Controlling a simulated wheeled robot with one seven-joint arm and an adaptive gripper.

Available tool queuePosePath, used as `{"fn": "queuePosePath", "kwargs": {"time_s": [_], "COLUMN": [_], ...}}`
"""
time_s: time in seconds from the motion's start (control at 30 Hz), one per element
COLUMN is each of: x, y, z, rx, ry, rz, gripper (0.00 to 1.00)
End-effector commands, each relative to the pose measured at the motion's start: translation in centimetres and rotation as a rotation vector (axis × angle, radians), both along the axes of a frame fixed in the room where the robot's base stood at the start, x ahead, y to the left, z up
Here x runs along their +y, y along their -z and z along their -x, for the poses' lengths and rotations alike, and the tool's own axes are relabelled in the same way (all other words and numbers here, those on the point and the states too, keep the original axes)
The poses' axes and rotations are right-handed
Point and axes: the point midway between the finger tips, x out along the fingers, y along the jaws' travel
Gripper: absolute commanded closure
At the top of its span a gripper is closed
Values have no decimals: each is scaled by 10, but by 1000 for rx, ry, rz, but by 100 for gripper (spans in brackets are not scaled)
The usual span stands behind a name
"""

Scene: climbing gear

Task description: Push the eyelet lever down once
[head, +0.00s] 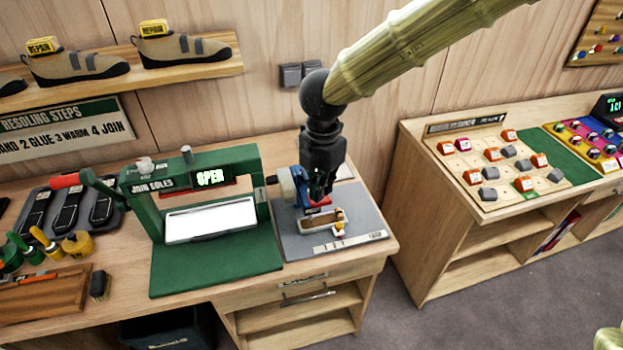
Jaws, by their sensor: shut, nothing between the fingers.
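The eyelet press (300,187), a small blue and white machine, stands on a grey base plate (292,244) at the right end of the wooden bench. A red part (319,203), which looks like the end of its lever, shows just under my fingertips. My gripper (319,195) is black, shut and empty, and points down over the press. I cannot tell whether the fingertips touch the red part. The gripper hides much of the press and lever. A small tan piece (324,221) with yellow parts sits in front, low on the plate.
Tools and a wooden block lie further left. A shelf with shoes (183,45) hangs on the wall. A gap separates the bench from another cabinet (440,225) at right.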

Motion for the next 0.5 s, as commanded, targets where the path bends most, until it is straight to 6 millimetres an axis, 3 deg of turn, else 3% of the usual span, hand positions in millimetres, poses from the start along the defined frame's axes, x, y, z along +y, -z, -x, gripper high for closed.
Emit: {"fn": "queuePosePath", "kwargs": {"time_s": [0.5], "x": [0], "y": [-38], "z": [0], "rx": [0], "ry": [0], "rz": [0], "gripper": [100]}}
